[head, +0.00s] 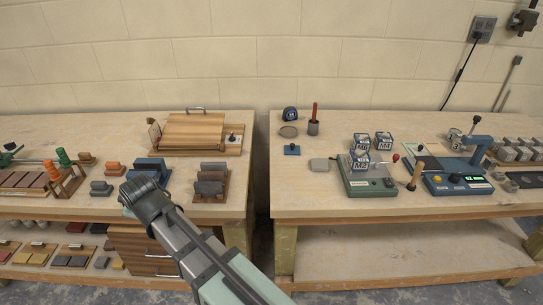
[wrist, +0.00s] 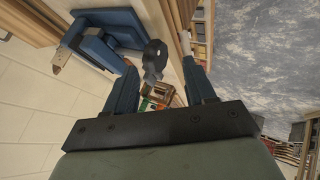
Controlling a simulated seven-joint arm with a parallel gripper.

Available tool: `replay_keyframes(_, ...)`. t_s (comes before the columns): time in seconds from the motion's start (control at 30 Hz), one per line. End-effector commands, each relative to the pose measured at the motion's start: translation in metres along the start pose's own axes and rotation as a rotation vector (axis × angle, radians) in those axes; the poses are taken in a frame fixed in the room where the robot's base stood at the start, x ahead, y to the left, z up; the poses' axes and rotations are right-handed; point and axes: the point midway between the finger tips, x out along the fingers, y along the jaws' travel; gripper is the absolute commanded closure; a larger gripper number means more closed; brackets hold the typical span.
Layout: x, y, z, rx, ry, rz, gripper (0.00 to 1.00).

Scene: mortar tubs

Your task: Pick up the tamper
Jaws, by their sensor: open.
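Two upright tools could be the tamper, and I cannot tell which. One has a red handle and a dark grey cylindrical foot (head: 314,125), near the back of the right bench. The other is wooden-handled (head: 416,176), standing slightly tilted between the green and blue devices. Neither is clear in the wrist view. My gripper (wrist: 158,66) is open, with no object visibly held between its fingers. In the head view my arm's dark end is over the front of the left bench, well left of both tools; the fingers are hidden there.
The blue device (head: 455,178) is to the right. A gap separates the benches. The right bench's front left is clear.

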Motion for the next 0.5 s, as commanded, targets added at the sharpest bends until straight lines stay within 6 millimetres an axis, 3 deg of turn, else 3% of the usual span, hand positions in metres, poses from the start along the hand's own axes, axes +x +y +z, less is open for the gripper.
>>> replay_keyframes(0.03,-0.003,0.02,0.008,0.037,-0.014,0.013,0.45)
replay_keyframes(0.27,-0.018,0.099,0.067,0.233,-0.1,0.062,0.45)
replay_keyframes(0.5,-0.039,0.172,0.148,0.462,-0.202,0.115,0.45)
